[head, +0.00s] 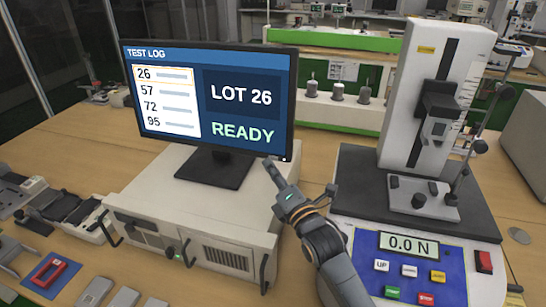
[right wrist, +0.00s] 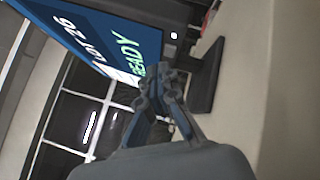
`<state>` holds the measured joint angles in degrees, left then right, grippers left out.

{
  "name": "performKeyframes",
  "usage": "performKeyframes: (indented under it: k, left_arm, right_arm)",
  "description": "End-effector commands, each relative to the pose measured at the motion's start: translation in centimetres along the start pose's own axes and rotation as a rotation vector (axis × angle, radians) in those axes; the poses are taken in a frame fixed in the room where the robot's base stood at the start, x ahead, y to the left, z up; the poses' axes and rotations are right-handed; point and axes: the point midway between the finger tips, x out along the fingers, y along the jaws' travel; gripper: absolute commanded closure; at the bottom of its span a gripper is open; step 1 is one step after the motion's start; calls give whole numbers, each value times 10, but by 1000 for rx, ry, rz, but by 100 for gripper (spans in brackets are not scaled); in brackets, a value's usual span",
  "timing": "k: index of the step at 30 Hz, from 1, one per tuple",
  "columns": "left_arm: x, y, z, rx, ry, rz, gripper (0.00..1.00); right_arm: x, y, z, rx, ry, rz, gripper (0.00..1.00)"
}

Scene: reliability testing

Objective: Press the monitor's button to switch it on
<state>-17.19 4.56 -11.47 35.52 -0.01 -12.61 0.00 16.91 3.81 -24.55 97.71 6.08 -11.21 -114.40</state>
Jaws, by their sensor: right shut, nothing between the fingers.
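The monitor (head: 240,95) stands on a white box-shaped unit. Its screen is lit and shows TEST LOG, LOT 26 and READY. A small white spot, seemingly the button (head: 284,158), shows at the lower right corner of its black frame; it also glows in the right wrist view (right wrist: 173,36). My right gripper (head: 268,163) is shut and empty, its tips just left of and slightly below the spot in the head view. I cannot tell whether the tips touch the monitor. In the right wrist view, the closed fingers (right wrist: 163,86) point towards the monitor's lower edge. My left gripper is out of view.
The white unit (head: 190,207) carries the monitor's black stand (head: 213,168). A force test stand (head: 425,100) with a 0.0 N display stands right of my right arm. Tools and a red-and-blue part (head: 50,273) lie at the left on the wooden table.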

Motion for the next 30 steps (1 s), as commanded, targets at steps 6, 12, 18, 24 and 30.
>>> performKeyframes:
  k: [6, 12, 18, 24, 30]
  left_arm:
    - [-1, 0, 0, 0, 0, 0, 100]
    - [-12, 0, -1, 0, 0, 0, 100]
    - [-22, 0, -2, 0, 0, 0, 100]
    - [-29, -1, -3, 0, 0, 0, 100]
    - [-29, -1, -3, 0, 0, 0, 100]
  right_arm:
    - [-1, 1, -1, 0, 0, 0, 100]
    - [-12, 11, -9, 2, 1, 0, 100]
    - [-26, 21, -19, 3, 0, 1, 100]
    - [-39, 29, -28, 1, 0, 0, 100]
    - [-42, 30, -31, 0, 0, 0, 100]
